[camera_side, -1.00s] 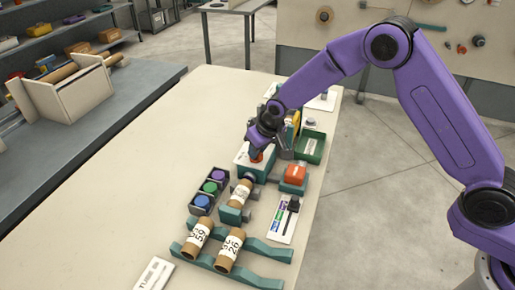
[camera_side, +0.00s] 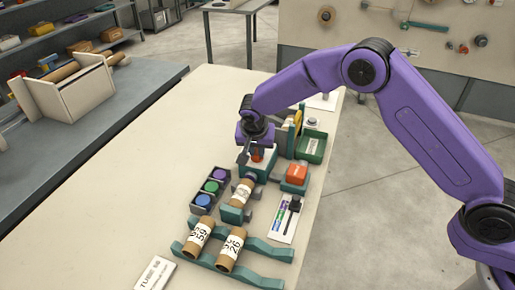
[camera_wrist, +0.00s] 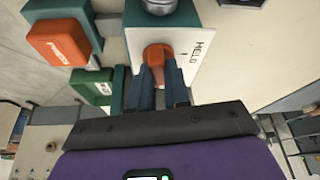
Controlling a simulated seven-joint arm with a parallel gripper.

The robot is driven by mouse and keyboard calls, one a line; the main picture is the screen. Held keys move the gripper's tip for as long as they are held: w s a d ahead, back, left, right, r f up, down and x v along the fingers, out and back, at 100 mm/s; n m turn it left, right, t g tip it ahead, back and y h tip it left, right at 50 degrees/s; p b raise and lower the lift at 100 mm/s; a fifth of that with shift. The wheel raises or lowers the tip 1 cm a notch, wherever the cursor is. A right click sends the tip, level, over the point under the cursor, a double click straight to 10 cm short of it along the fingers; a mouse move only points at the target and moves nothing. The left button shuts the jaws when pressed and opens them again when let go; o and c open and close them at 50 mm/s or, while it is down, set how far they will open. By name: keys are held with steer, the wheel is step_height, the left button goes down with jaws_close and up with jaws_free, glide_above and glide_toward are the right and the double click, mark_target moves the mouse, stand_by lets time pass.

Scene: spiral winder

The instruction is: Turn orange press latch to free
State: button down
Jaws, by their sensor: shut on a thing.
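The orange press latch (camera_wrist: 158,55) sits on the white top of a teal-sided block (camera_wrist: 200,57) marked "HELD" in the wrist view. In the side view the latch (camera_side: 257,155) shows as a small orange spot beside my gripper. My gripper (camera_wrist: 162,72) has its two dark fingers shut on the latch, one on each side of it. The fingers partly hide the latch's lower part in the wrist view. A cardboard tube (camera_side: 243,191) with a white label lies in a teal cradle in front of the block.
A red-orange button box (camera_side: 297,174) and a green bin (camera_side: 310,148) stand close on the right. A rack of purple, green and blue pieces (camera_side: 203,201) is at left. Two labelled tubes (camera_side: 231,249) lie on teal rails in front. The table's left side is clear.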

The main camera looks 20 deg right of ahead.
steer(key=shift+s+f+m+g+h, duration=0.1)
steer(key=shift+f+m+g+h, duration=0.15)
steer(key=shift+m, duration=0.85)
steer(key=c, duration=1.1)
jaws_free()
steer(key=shift+a, duration=0.1)
steer(key=shift+r, duration=0.1)
steer(key=shift+r, duration=0.15)
steer(key=shift+a+r, duration=0.1)
steer(key=shift+r, duration=0.2)
steer(key=v, duration=1.6)
steer(key=shift+a+r, duration=0.2)
steer(key=shift+r, duration=0.05)
